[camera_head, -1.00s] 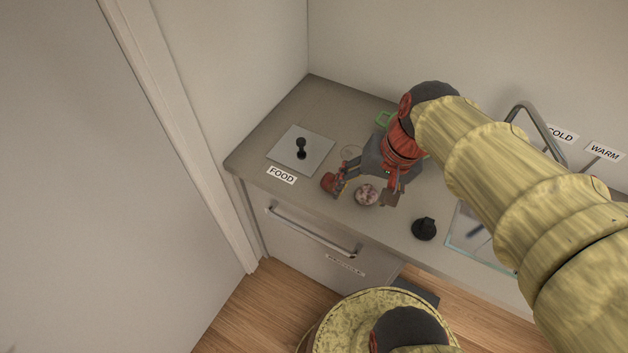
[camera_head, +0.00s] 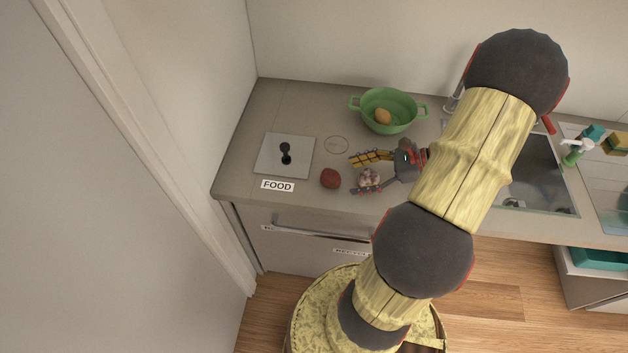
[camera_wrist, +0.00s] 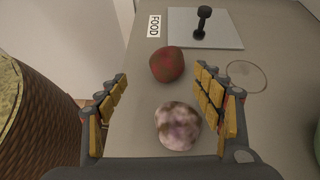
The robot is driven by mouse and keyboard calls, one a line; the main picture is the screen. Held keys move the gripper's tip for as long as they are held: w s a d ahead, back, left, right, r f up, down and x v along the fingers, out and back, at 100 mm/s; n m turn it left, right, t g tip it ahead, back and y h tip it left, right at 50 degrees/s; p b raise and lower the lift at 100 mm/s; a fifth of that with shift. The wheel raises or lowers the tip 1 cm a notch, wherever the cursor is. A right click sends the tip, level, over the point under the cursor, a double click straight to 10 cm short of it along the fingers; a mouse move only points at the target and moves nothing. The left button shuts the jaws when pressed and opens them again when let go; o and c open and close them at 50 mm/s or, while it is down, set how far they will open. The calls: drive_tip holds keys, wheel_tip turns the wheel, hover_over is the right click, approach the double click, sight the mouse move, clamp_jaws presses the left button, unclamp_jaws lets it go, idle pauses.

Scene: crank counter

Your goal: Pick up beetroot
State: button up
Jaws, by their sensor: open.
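A dark red round thing, by its look the beetroot (camera_head: 330,178), lies on the counter just right of the FOOD label. It also shows ahead of the fingers in the wrist view (camera_wrist: 167,65). My gripper (camera_head: 355,175) is open, with its fingers pointing left toward the beetroot. A pale, pink-mottled round thing (camera_head: 369,178) lies between the spread fingers. In the wrist view this mottled thing (camera_wrist: 178,126) is nearer the palm than the beetroot, and the jaws are not closed on it.
A grey plate with a black knob (camera_head: 285,152) lies left of the beetroot. A green colander (camera_head: 388,110) with an orange-yellow item stands behind my gripper. A faint ring (camera_head: 336,145) marks the counter. The sink is to the right; a wall bounds the left.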

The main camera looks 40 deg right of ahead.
sight(337, 178)
drive_tip(key=shift+d+f+m, duration=0.2)
drive_tip(key=shift+f+m, duration=0.05)
drive_tip(key=shift+m, duration=0.05)
drive_tip(key=shift+a+f+t, duration=0.1)
drive_tip(key=shift+f+t, duration=0.05)
drive_tip(key=shift+t, duration=0.15)
drive_tip(key=x, duration=0.2)
drive_tip(key=b+x, duration=0.1)
drive_tip(key=x, duration=0.2)
drive_tip(key=b+x, duration=0.1)
drive_tip(key=x, duration=0.1)
drive_tip(key=shift+w+f, duration=0.1)
drive_tip(key=shift+w, duration=0.35)
drive_tip(key=shift+c, duration=0.5)
drive_tip(key=c, duration=1.1)
drive_tip(key=shift+c, duration=0.3)
